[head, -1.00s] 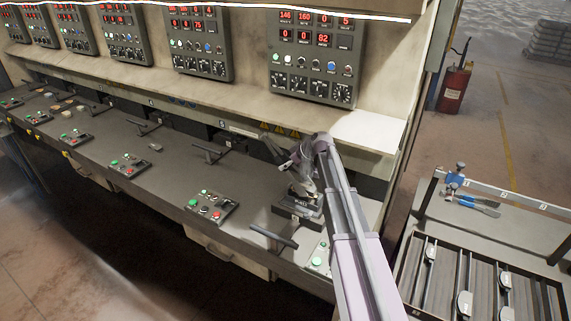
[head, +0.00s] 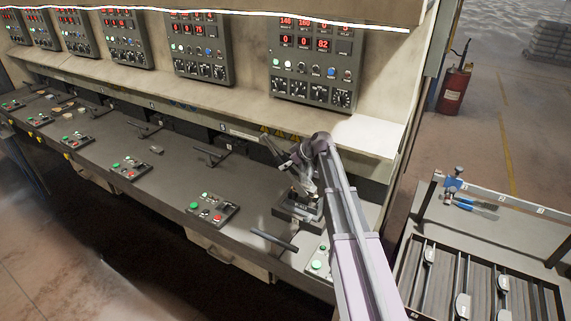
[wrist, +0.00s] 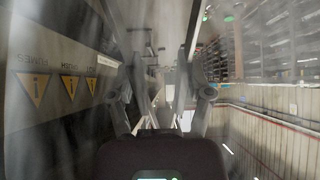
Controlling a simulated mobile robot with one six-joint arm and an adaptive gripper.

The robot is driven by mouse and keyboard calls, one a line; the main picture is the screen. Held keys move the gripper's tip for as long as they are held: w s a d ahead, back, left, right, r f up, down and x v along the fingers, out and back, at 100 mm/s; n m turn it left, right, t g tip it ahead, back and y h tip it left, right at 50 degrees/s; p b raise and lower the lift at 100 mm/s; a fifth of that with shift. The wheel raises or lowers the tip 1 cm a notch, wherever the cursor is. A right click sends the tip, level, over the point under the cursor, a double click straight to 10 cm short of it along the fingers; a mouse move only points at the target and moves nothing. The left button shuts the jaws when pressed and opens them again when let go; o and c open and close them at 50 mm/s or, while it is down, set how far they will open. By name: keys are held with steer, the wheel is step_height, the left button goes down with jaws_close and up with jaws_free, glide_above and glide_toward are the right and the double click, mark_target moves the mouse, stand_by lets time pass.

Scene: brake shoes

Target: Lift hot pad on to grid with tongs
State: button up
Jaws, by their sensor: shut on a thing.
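My gripper (head: 272,148) is over the back of the bench near its right end, pointing up and to the left in the head view. In the wrist view its two long fingers (wrist: 165,60) flank something narrow and blurred, which I cannot identify. Blue-handled tongs (head: 464,203) lie on the side table at the right. Below that, the grid (head: 443,270) of slats and bars carries several small grey pads (head: 429,255). A dark mould block (head: 300,208) sits on the bench below my gripper. I cannot make out a hot pad there.
The control panel (head: 312,62) with red digits rises behind my arm. A T-shaped lever (head: 274,238) and a button box (head: 213,209) are on the bench front. Yellow warning signs (wrist: 70,86) are close on the left in the wrist view. A floor gap separates bench and side table.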

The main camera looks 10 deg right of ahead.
step_height(320, 180, up, 10)
steer(key=p, duration=0.9)
steer(key=shift+p, duration=0.35)
steer(key=shift+r, duration=0.15)
stand_by(0.4)
step_height(320, 180, up, 5)
steer(key=p, duration=0.5)
steer(key=shift+s, duration=0.2)
